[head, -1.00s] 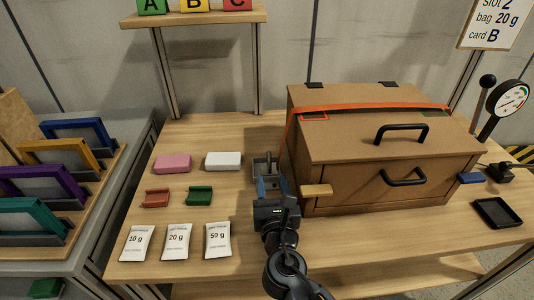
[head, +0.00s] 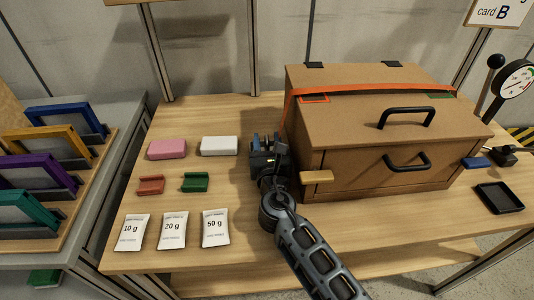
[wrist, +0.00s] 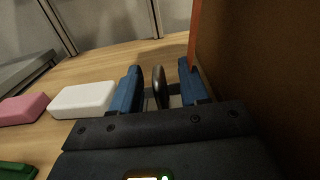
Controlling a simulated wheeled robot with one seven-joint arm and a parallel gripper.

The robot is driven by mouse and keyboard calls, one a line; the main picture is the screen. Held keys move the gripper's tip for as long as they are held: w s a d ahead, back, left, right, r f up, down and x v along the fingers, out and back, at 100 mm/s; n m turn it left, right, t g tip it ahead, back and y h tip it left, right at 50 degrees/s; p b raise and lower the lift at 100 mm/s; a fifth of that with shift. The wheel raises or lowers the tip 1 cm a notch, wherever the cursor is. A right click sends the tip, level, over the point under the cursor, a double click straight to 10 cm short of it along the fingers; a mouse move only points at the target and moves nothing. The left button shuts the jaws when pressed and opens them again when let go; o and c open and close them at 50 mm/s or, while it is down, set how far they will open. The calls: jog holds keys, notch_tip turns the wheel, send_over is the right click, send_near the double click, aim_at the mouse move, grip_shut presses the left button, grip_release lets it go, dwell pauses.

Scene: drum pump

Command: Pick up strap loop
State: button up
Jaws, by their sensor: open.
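My gripper (head: 265,140) is open, low over the table beside the left side of the brown box. In the wrist view its two blue fingers (wrist: 160,85) stand on either side of an upright dark grey rounded piece (wrist: 159,88), which looks like the strap loop. I see a gap between it and the fingers. Its base is mostly hidden by the gripper. An orange strap (head: 360,90) runs across the box lid and down its left side; it also shows in the wrist view (wrist: 195,35). Whether it joins the grey piece is hidden.
The brown box (head: 350,130) with black handles stands close on the gripper's right. A white block (head: 219,146) and a pink block (head: 167,149) lie to the left. Red and green clips and several white packets lie nearer. A wooden block (head: 316,177) projects from the box's front.

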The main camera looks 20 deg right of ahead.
aim_at(267, 137)
grip_shut()
dwell(0.4)
jog(key=shift+r, duration=0.2)
notch_tip(267, 137, up, 18)
jog(key=p, duration=0.7)
jog(key=shift+p, duration=0.35)
